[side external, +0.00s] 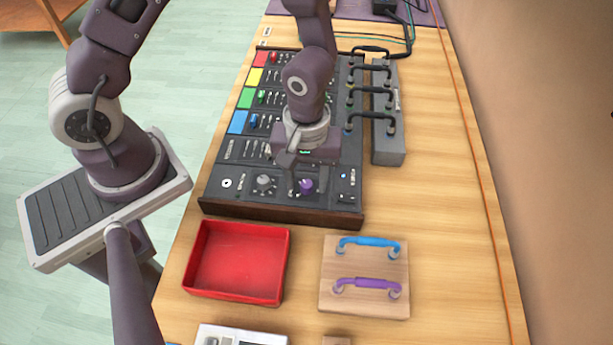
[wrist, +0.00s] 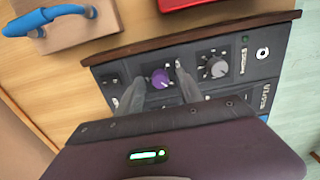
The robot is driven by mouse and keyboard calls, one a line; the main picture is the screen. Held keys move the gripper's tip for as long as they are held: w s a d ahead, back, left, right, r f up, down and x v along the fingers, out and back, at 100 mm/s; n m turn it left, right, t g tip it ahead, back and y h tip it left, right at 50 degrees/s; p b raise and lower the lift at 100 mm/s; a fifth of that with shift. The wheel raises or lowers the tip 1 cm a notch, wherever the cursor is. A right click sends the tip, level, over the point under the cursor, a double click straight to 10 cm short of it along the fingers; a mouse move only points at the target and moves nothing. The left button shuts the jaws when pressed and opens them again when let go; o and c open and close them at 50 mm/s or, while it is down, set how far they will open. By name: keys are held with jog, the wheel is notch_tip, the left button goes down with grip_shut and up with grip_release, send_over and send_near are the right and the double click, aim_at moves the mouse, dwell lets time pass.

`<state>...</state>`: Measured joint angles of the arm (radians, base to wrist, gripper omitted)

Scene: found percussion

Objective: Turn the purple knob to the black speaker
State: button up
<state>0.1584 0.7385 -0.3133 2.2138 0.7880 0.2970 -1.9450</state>
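The purple knob (side external: 306,186) stands near the front edge of the dark mixer panel, right of a grey knob (side external: 264,184). It also shows in the wrist view (wrist: 161,79), with a pale pointer mark on its top. My gripper (side external: 306,178) is over the panel, pointing down at the purple knob. In the wrist view its fingers (wrist: 158,76) are apart, one on each side of the knob. I cannot tell whether they touch it. Small pale markings surround the knob; I cannot make out a black speaker mark among them.
The grey knob (wrist: 214,67) is close to one finger in the wrist view. A red tray (side external: 237,262) and a wooden board (side external: 364,305) with blue and purple handles lie in front of the panel.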

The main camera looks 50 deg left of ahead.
grip_shut()
